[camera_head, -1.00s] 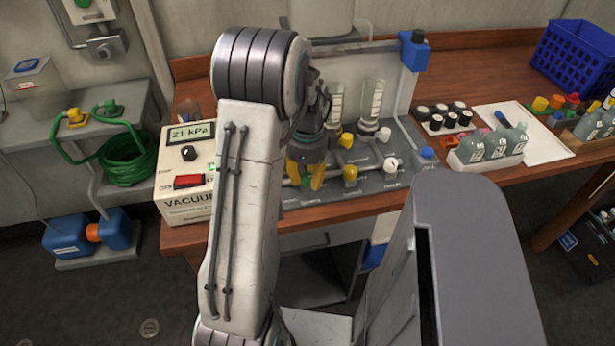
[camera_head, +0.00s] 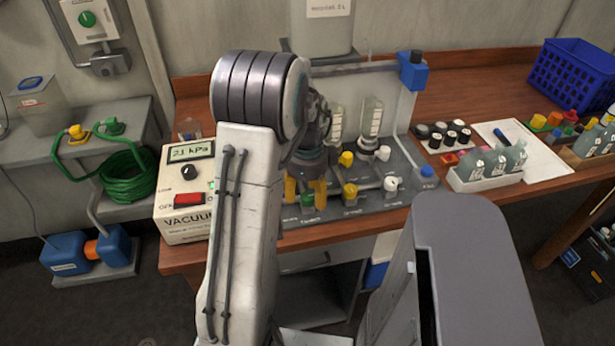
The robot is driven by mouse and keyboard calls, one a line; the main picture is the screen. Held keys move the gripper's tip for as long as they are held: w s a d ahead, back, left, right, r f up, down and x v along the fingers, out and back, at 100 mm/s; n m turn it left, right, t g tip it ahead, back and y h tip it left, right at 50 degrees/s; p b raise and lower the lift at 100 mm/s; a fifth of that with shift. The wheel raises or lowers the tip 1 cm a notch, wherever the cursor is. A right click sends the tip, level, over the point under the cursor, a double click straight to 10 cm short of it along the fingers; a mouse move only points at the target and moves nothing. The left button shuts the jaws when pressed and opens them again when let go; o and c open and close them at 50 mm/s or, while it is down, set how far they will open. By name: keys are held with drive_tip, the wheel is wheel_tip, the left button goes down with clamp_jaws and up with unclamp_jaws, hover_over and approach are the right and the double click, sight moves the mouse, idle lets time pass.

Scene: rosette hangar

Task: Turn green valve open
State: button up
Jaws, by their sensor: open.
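The green valve knob (camera_head: 307,199) is a small green shape at the front of the grey valve panel (camera_head: 385,201), left of the front yellow valve (camera_head: 350,191). It is partly hidden. My gripper (camera_head: 305,192) points down over it, with its two yellow fingers apart, one on each side of the green knob in this view. The fingers look open, and I cannot tell whether they touch the knob. My own arm hides the left part of the panel.
The vacuum gauge box (camera_head: 186,218), reading 21 kPa, stands left of my arm. Glass cylinders (camera_head: 372,118) and white valves (camera_head: 390,184) stand on the panel. A white bottle tray (camera_head: 487,175) is to the right. A green hose coil (camera_head: 128,176) sits on the left shelf.

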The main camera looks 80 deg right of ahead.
sight(308, 196)
wheel_tip(308, 196, up, 11)
idle(0.5)
drive_tip(key=shift+r, duration=0.1)
